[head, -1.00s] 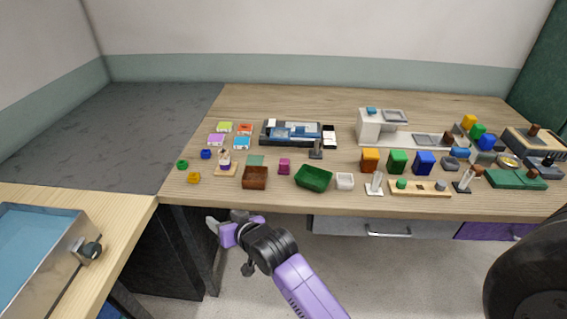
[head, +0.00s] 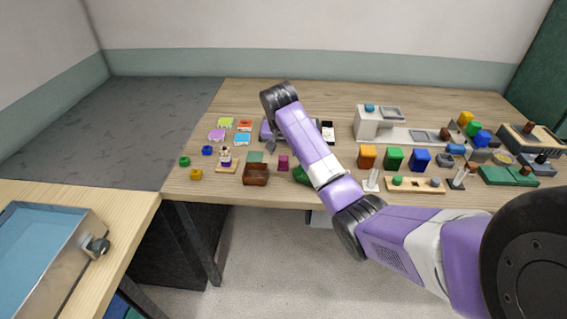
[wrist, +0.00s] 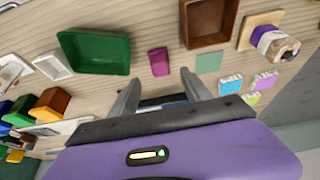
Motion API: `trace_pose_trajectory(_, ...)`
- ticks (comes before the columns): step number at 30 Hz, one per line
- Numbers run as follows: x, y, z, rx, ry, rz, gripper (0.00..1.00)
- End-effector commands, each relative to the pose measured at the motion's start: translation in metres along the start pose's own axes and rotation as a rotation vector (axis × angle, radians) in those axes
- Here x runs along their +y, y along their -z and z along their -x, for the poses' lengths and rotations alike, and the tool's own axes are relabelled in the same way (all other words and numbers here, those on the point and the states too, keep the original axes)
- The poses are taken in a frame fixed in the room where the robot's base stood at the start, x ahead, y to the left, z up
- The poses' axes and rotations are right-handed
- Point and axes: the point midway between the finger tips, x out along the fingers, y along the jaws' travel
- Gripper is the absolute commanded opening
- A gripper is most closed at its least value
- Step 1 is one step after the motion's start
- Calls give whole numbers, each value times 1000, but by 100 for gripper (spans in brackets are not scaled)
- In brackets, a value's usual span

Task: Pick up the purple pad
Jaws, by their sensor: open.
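The purple pad (head: 217,135) lies flat on the left part of the table, in a small cluster with a lime pad (head: 226,123), an orange pad (head: 245,126) and a light blue pad (head: 242,139). In the wrist view the purple pad (wrist: 265,81) is to the right, outside my fingers. My gripper (head: 270,146) points down over the table, right of the pads. In the wrist view my gripper (wrist: 160,76) is open and empty, its fingers spread.
A magenta block (wrist: 159,62) and a teal pad (wrist: 209,62) lie near my fingers in the wrist view. A brown box (head: 256,175) and a small figure on a base (head: 226,160) stand close to the pads. My arm covers part of a green tray (wrist: 93,52) in the head view.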

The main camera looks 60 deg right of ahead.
Motion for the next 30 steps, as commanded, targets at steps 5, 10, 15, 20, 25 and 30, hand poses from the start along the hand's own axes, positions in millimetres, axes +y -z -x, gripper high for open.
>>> trace_pose_trajectory(5, 0, 0, -18, -2, 0, 0, 56)
trace_pose_trajectory(10, 1, 1, -37, -2, -2, 1, 56)
trace_pose_trajectory(15, 0, 2, -60, -1, 0, 1, 56)
trace_pose_trajectory(20, 0, 2, -70, 1, 1, 1, 56)
trace_pose_trajectory(25, 0, 2, -71, 1, 2, 1, 56)
trace_pose_trajectory(30, 0, 2, -71, 1, 2, 2, 33)
